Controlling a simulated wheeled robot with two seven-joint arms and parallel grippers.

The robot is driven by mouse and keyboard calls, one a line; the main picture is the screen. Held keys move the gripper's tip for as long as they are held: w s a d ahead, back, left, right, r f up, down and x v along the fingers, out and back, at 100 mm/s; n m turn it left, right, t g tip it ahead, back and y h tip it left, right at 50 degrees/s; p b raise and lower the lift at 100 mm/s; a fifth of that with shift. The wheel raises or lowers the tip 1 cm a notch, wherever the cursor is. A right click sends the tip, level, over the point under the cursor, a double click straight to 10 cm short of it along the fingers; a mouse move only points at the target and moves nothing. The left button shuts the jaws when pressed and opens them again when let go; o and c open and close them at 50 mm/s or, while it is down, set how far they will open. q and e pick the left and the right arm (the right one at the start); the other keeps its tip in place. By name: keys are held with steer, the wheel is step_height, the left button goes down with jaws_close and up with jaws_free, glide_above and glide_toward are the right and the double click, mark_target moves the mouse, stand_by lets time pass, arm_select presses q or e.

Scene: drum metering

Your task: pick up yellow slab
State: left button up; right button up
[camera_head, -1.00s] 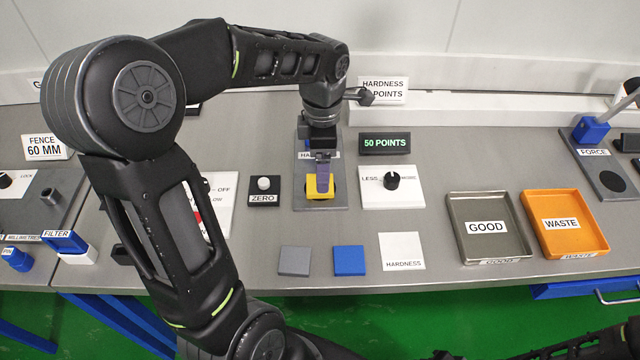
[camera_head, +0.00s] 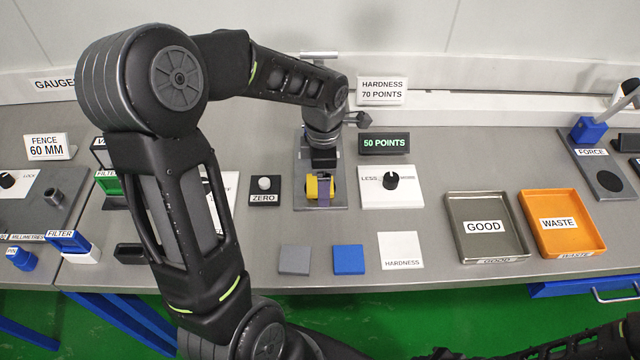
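The yellow slab (camera_head: 312,188) is on the grey plate of the hardness station, in the middle of the bench. My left arm reaches over from the left, and my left gripper (camera_head: 322,188) points down at the slab. A purple-grey finger is in front of the slab, with yellow showing on both sides of it. The finger behind is hidden, so I cannot tell whether the gripper is closed on the slab. Only dark parts of my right arm show along the bottom right edge; its gripper is not visible.
A ZERO button (camera_head: 264,188) and a LESS/MORE dial (camera_head: 391,182) flank the station. In front lie a grey slab (camera_head: 295,260), a blue slab (camera_head: 349,260) and a white HARDNESS card (camera_head: 401,251). GOOD (camera_head: 451,235) and WASTE (camera_head: 529,222) trays stand right. The display (camera_head: 384,143) reads 50 POINTS.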

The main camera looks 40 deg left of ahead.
arm_select(q)
steer(key=shift+c, duration=0.6)
steer(key=c, duration=1.5)
step_height(320, 180, up, 10)
steer(key=shift+b, duration=0.55)
